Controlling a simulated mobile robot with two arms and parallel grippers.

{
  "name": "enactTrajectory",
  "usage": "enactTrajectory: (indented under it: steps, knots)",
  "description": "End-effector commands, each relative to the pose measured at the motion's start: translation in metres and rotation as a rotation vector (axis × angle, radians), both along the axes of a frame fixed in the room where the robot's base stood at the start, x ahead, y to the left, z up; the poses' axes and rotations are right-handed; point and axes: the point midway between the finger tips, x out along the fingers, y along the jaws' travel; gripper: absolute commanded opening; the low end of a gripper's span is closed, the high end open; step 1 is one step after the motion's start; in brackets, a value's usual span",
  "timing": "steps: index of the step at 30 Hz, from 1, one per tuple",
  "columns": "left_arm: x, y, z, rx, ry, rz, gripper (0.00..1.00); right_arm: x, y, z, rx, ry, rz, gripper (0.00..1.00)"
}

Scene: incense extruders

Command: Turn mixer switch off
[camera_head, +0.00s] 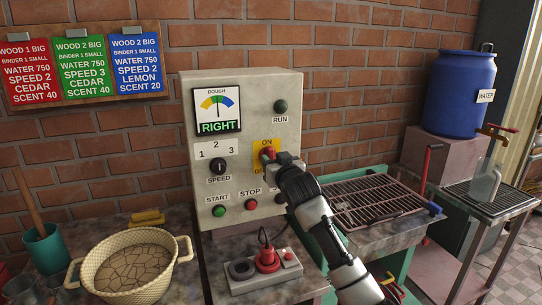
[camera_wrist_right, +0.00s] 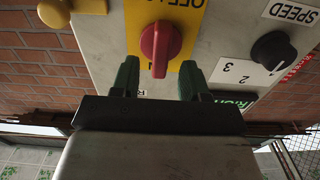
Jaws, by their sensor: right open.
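The mixer switch, a red rotary knob (camera_head: 266,154) on a yellow plate (camera_head: 267,143), is on the front of the grey control box. ON is printed above it; the OFF lettering below is partly hidden by my gripper. In the wrist view, which is upside down, the red knob (camera_wrist_right: 160,48) has its handle lying along the ON–OFF line. My right gripper (camera_head: 273,159) is in front of the knob. Its green fingers (camera_wrist_right: 158,78) are open, one on each side of the knob's ON end, with gaps. My left gripper is out of view.
The control box (camera_head: 238,95) also carries a speed knob (camera_head: 218,166), a green start button (camera_head: 219,210) and a red stop button (camera_head: 250,205). A red plug (camera_head: 267,259) sits in a power strip below. A basket-like bowl (camera_head: 184,249) stands left; a metal grill (camera_head: 370,200) is right.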

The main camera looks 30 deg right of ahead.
Motion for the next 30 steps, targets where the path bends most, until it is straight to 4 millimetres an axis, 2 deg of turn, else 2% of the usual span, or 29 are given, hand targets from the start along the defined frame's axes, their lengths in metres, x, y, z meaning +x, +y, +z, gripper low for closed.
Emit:
enactTrajectory:
  steps: [3,7,19,27,28,30]
  knots:
    - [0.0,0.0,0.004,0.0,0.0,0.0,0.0,0.015,-0.004,0.001,0.001,0.001,-0.001,0.45]
    - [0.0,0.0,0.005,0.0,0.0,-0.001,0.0,0.024,-0.006,0.0,0.0,0.001,0.0,0.45]
    - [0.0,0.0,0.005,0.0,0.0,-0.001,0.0,0.029,-0.006,-0.001,0.0,0.0,0.001,0.45]
    - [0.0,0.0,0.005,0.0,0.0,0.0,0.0,0.029,-0.007,-0.001,0.0,0.001,0.0,0.03]
    - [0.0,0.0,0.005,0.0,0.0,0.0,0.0,0.029,-0.007,-0.001,0.0,0.001,0.0,0.0]
    - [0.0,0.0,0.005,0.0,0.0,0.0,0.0,0.029,-0.007,-0.001,0.0,0.001,0.0,0.0]
